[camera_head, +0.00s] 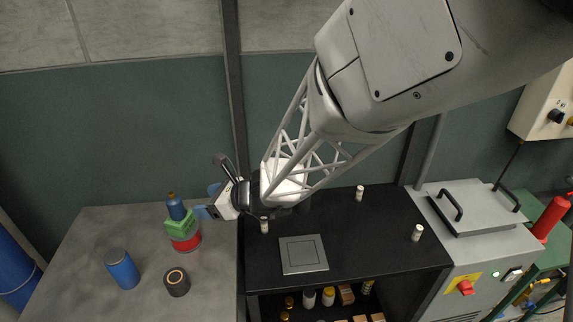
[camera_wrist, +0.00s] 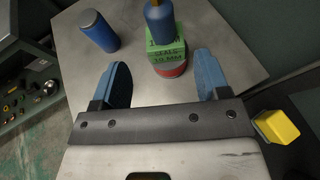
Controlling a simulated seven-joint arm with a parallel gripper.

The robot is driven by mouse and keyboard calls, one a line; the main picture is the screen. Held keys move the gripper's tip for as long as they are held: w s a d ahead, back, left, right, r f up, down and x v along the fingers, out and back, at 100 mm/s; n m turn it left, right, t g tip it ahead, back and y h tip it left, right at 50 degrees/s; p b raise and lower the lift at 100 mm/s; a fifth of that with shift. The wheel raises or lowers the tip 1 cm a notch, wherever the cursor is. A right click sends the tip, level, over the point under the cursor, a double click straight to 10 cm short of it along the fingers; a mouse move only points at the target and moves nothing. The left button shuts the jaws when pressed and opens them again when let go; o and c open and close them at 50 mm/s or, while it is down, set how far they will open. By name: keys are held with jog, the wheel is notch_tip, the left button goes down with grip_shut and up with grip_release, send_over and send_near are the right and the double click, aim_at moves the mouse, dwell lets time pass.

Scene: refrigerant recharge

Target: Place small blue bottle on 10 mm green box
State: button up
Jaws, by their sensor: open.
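The small blue bottle (camera_head: 176,207) stands upright on top of the green box (camera_head: 181,227) in the head view. The green box, lettered "SEALS 10 MM" in the wrist view (camera_wrist: 166,56), rests on a red round thing (camera_head: 187,243). The bottle also shows in the wrist view (camera_wrist: 159,22), its top cut off by the frame edge. My gripper (camera_wrist: 163,82) is open and empty, its two blue fingers apart. In the wrist view the stack lies beyond the fingertips, between their lines. In the head view my gripper (camera_head: 207,202) is just right of the stack.
A larger blue cylinder (camera_head: 122,269) and a dark round container (camera_head: 177,282) stand on the grey table (camera_head: 85,240). A black bench (camera_head: 390,250) with a square plate (camera_head: 303,254) and several small white pieces lies to the right. The grey table's left part is free.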

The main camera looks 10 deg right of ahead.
jog(key=s+d+r+n+h, duration=0.4)
jog(key=s+d+n, duration=0.3)
jog(key=d, duration=0.3)
jog(key=s+d+r+n+g+h, duration=0.1)
jog(key=s+d+r+n+h, duration=0.3)
jog(key=s+d+n, duration=0.3)
jog(key=s+d+r+n+g+h, duration=0.1)
jog(key=s+d+r+n+h, duration=0.3)
jog(key=s+d+n, duration=0.4)
jog(key=s+d, duration=0.1)
jog(key=d, duration=0.4)
jog(key=shift+s+h, duration=0.15)
jog(key=shift+h, duration=0.15)
